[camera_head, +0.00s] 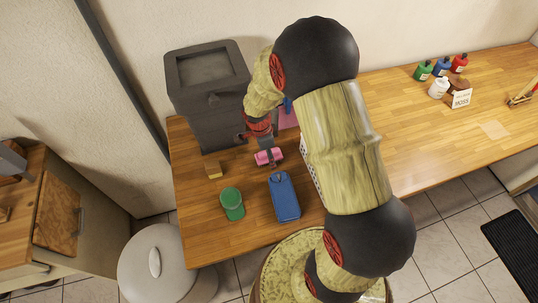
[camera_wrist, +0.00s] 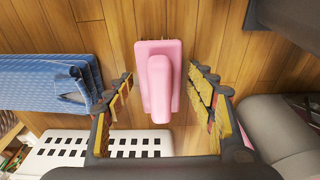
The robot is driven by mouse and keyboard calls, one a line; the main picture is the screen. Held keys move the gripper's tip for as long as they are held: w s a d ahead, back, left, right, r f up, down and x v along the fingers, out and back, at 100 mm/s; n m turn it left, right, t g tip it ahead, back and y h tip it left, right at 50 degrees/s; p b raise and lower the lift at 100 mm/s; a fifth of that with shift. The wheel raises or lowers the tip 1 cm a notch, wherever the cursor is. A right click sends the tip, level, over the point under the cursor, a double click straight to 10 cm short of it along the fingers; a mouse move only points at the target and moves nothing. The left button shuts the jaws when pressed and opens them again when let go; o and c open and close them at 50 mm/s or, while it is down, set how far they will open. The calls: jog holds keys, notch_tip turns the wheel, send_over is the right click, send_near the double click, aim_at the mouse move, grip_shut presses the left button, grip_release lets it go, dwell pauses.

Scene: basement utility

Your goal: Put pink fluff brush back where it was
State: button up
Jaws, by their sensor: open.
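The pink fluff brush (camera_head: 269,156) lies on the wooden worktop, between the dark bin and the blue case. In the wrist view the pink brush (camera_wrist: 159,62) lies lengthwise, with a raised handle along its middle. My gripper (camera_head: 266,146) is right over it. In the wrist view my gripper (camera_wrist: 163,84) is open, with one finger to each side of the brush and a gap on both sides. I cannot tell how far the fingertips are above the worktop.
A white perforated basket (camera_wrist: 95,146) is close by. Bottles (camera_head: 440,68) stand far right. My arm hides the worktop's middle.

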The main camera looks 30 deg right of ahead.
aim_at(264, 152)
jog(key=r, duration=0.4)
jog(key=a+r, duration=0.1)
jog(key=r, duration=0.3)
jog(key=r+p, duration=0.1)
jog(key=r, duration=0.3)
jog(key=shift+w+a+r, duration=0.1)
jog(key=shift+w+a, duration=0.1)
jog(key=shift+a, duration=0.2)
jog(key=s+a+r+n+t+y, duration=0.1)
jog(key=s+a+r+n+t, duration=0.2)
jog(key=s+r+n, duration=0.6)
jog(key=s+a+r+n+t, duration=0.3)
jog(key=s+a+r+n, duration=0.2)
jog(key=s+r+n, duration=0.5)
notch_tip(264, 152, up, 3)
jog(key=shift+r+n+y, duration=0.1)
jog(key=shift+n+y, duration=0.3)
jog(key=shift+n, duration=0.2)
jog(key=shift+w, duration=0.1)
notch_tip(264, 152, down, 11)
jog(key=b, duration=1)
jog(key=shift+b, duration=0.4)
